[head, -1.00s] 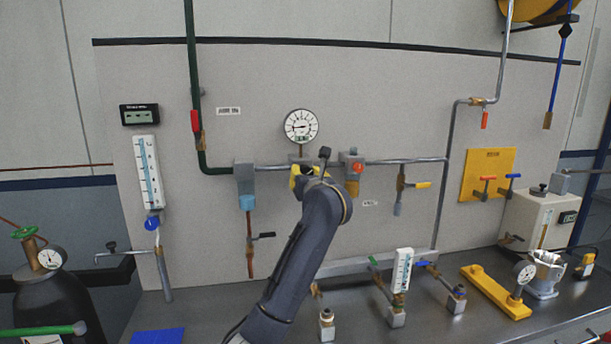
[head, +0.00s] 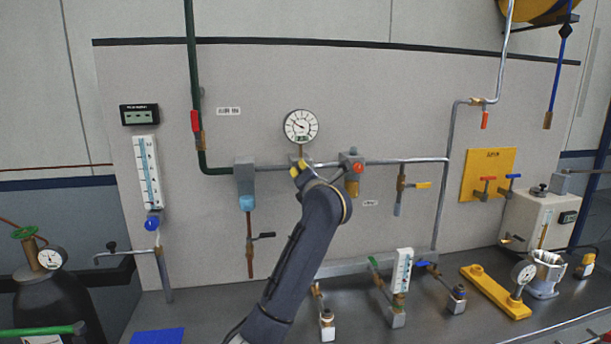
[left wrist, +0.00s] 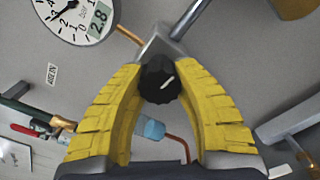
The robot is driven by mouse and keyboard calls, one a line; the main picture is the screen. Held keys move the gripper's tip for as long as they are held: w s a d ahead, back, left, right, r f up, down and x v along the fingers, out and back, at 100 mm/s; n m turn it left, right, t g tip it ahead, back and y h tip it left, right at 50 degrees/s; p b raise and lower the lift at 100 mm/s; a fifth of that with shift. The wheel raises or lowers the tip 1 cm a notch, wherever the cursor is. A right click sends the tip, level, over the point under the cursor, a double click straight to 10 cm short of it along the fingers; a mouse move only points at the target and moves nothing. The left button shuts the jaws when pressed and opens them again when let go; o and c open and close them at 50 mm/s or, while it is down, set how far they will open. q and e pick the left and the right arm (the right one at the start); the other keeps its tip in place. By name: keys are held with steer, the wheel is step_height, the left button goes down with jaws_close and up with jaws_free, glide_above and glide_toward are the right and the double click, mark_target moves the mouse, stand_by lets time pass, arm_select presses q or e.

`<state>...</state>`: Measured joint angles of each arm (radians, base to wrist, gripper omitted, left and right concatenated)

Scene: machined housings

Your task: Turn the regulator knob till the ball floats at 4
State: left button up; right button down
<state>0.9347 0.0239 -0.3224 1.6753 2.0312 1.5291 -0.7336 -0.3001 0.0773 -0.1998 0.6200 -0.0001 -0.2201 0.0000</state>
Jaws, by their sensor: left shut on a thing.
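The black regulator knob (left wrist: 160,79) with a white mark sits on a grey body in the left wrist view. My left gripper (left wrist: 162,88) has its yellow fingers on both sides of the knob and is shut on it. In the head view the gripper (head: 301,169) is at the pipe below the round gauge (head: 301,126), and my arm hides the knob. The gauge (left wrist: 78,12) shows 2.8 on its display in the left wrist view. A flow tube (head: 148,172) with a scale hangs at the left; another (head: 402,271) stands on the bench. I cannot make out a ball in either. My right gripper is not in view.
A blue knob (head: 152,223) is under the left tube. A valve with a red button (head: 357,168) is right of my gripper. A dark-handled valve (head: 262,235) hangs lower left. Small valves and a yellow block (head: 496,291) are on the bench.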

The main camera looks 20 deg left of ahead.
arm_select(q)
steer(key=shift+a+f, duration=0.1)
steer(key=shift+f, duration=0.15)
stand_by(0.3)
steer(key=o, duration=1)
steer(key=shift+a, duration=0.1)
steer(key=o, duration=0.3)
steer(key=shift+r, duration=0.15)
steer(key=v, duration=1.2)
